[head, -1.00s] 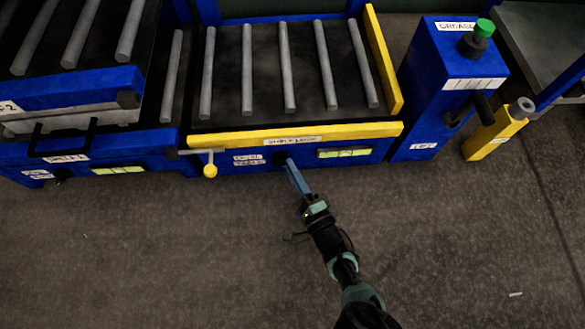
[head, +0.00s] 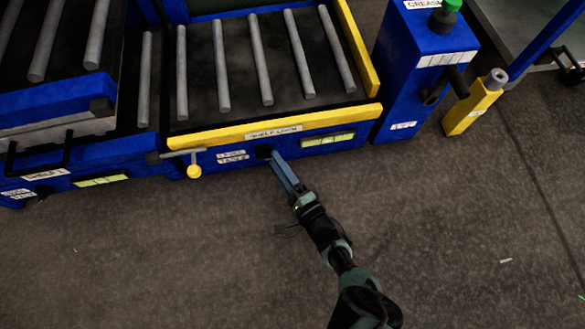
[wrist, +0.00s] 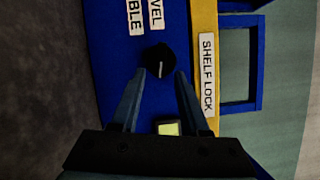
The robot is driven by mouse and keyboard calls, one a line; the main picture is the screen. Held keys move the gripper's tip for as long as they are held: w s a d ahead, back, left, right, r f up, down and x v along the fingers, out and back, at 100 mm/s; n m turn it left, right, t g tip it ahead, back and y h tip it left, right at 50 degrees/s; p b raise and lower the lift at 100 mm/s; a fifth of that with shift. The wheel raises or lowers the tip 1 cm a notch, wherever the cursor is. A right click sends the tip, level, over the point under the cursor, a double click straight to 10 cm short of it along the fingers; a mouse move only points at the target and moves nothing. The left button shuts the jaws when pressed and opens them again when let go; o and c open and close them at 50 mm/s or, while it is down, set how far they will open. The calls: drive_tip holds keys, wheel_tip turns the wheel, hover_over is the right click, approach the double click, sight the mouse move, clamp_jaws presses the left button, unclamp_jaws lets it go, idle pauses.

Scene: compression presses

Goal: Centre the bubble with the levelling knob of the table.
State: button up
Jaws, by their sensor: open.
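The black levelling knob (head: 263,153) sits on the blue front of the roller table, beside the label "LEVEL TABLE" (head: 232,156). In the wrist view the knob (wrist: 159,58) shows a pale pointer line. My gripper (wrist: 159,74) is open, its two fingers apart on either side of the line to the knob, the knob just beyond the tips. In the head view my gripper (head: 275,158) points at the knob; contact cannot be told. The yellow-green level vial (head: 328,140) is right of the knob; it also shows in the wrist view (wrist: 168,128). Its bubble is too small to make out.
A yellow shelf-lock bar (head: 275,128) runs above the knob, with a yellow-ended lever (head: 194,171) at the left. A second blue unit (head: 60,110) stands left. A blue grease cabinet (head: 425,60) and yellow post (head: 475,103) stand right. The front floor is clear.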

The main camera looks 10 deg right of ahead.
drive_tip(key=p+v, duration=0.1)
drive_tip(key=v, duration=1.1)
drive_tip(key=shift+s, duration=0.25)
